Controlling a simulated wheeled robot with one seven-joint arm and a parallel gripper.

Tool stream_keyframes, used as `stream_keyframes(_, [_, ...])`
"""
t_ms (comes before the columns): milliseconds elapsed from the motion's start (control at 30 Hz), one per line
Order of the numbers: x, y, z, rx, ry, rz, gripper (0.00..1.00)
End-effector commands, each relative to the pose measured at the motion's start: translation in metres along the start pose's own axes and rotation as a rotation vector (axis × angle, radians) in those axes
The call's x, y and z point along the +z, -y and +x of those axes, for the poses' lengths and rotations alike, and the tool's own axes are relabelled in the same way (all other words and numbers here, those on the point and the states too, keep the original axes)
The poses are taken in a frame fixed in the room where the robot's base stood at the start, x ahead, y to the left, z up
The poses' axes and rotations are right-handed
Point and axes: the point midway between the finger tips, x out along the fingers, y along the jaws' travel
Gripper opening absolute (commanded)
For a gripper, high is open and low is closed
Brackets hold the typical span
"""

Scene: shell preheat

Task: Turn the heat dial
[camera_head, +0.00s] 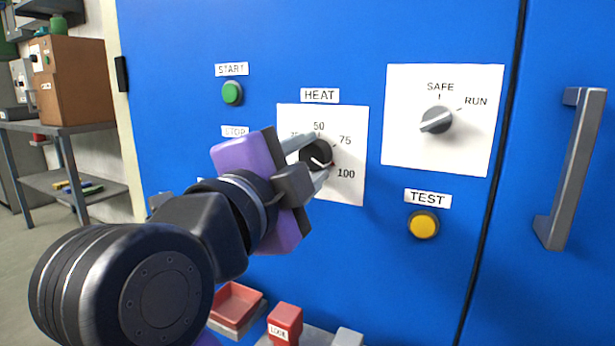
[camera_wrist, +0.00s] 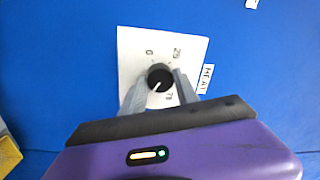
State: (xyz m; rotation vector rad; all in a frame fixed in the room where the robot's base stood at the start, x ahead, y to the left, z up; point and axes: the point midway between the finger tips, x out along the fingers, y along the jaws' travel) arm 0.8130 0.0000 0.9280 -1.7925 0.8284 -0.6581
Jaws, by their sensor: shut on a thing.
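The heat dial (camera_head: 316,152) is a round black knob with a white pointer line, on a white scale plate (camera_head: 350,120) under the HEAT label. The visible marks include 50, 75 and 100. The pointer slants to the lower right, toward the 100 mark. My gripper (camera_head: 321,158) is shut on the dial, with one grey finger on each side. In the wrist view the dial (camera_wrist: 160,74) sits between the fingertips of my gripper (camera_wrist: 159,82). My gripper hides the left part of the scale in the head view.
A SAFE/RUN switch (camera_head: 436,120) is right of the dial, above a yellow TEST button (camera_head: 424,224). A green START button (camera_head: 232,93) is at upper left. A grey door handle (camera_head: 575,170) sticks out at right.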

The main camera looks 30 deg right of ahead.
Motion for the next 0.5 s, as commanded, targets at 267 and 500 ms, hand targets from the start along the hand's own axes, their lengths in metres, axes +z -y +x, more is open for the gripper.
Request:
stream_keyframes(267, [0.0007, -0.0021, 0.0001, 0.004, -0.002, 0.033, 0.0])
stream_keyframes(500, [0.0005, -0.0018, 0.0002, 0.004, -0.003, 0.034, 0.0])
